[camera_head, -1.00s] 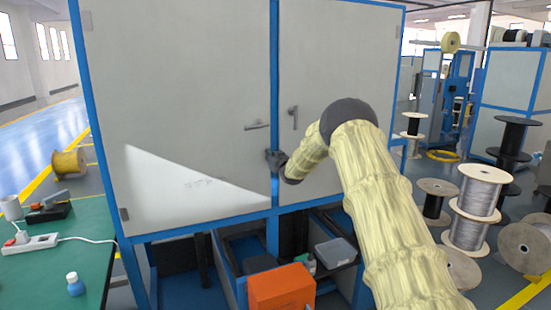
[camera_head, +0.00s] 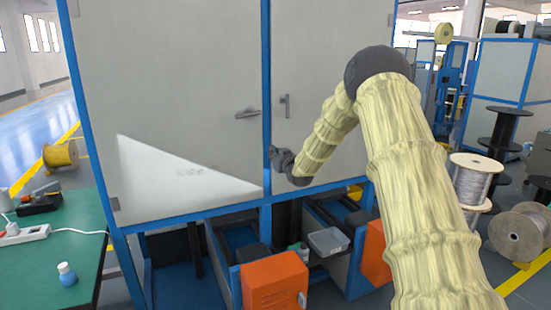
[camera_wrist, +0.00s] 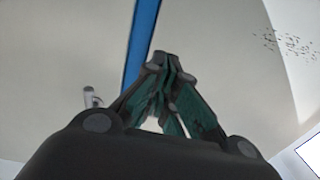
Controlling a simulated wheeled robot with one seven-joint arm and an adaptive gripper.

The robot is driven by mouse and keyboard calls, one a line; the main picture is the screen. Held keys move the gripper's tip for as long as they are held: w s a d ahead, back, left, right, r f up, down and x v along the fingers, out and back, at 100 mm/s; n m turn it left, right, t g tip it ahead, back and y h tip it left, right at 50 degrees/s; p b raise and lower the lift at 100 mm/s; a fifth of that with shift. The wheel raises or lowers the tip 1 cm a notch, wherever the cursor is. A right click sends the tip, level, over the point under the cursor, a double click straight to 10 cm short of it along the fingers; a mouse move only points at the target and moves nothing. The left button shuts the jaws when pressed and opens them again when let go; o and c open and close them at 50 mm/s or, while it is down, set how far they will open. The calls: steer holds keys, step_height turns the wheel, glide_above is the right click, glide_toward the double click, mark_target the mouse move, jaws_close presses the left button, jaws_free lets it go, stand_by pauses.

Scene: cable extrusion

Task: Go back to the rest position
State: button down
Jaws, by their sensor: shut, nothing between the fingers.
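My gripper (camera_head: 276,152) is in front of the cabinet (camera_head: 170,60), near the blue strip between its two doors and below the door handles. In the wrist view my gripper's fingertips (camera_wrist: 165,62) are together with nothing between them. Both cabinet doors look closed. The left door handle (camera_head: 248,114) lies nearly level, and the right handle (camera_head: 286,105) stands upright. One handle (camera_wrist: 92,97) also shows at the left in the wrist view. I cannot tell the exact gap between the fingertips and the doors.
Orange boxes (camera_head: 275,283) and a grey bin (camera_head: 328,241) sit under the cabinet. A green table (camera_head: 85,245) with a small blue-capped bottle (camera_head: 66,273) is at the left. Cable spools (camera_head: 520,235) stand on the floor at the right. A yellow spool (camera_head: 60,155) is at the far left.

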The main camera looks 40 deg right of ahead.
steer(key=shift+s+a+f, duration=0.15)
steer(key=shift+s+a, duration=0.05)
steer(key=shift+s, duration=0.75)
steer(key=s+a+f+g+y, duration=0.1)
steer(key=s+a+f+g, duration=0.1)
steer(key=a+f, duration=0.55)
steer(key=s+a+f+g, duration=0.25)
steer(key=a+f, duration=0.25)
steer(key=f, duration=0.6)
steer(key=s+a+f+g+y, duration=0.1)
steer(key=s+a+f+g, duration=0.1)
steer(key=s+a+f, duration=0.7)
steer(key=s+a+f+g+y, duration=0.15)
steer(key=s+a+f, duration=0.25)
steer(key=s+f, duration=0.5)
steer(key=s+a+f+n+g, duration=0.1)
steer(key=s+a+f+g, duration=0.2)
steer(key=s+a+f, duration=0.45)
steer(key=s+a+f+g, duration=0.2)
steer(key=s+f, duration=0.3)
steer(key=s, duration=0.5)
steer(key=s+a+f+g, duration=0.1)
steer(key=s+a+g, duration=0.1)
steer(key=s, duration=0.9)
steer(key=s+a+f+g, duration=0.1)
steer(key=s+a+g, duration=0.1)
steer(key=s, duration=0.9)
steer(key=shift+s+a+f+n+g, duration=0.3)
steer(key=shift+a+n+g, duration=0.1)
steer(key=shift+a, duration=0.35)
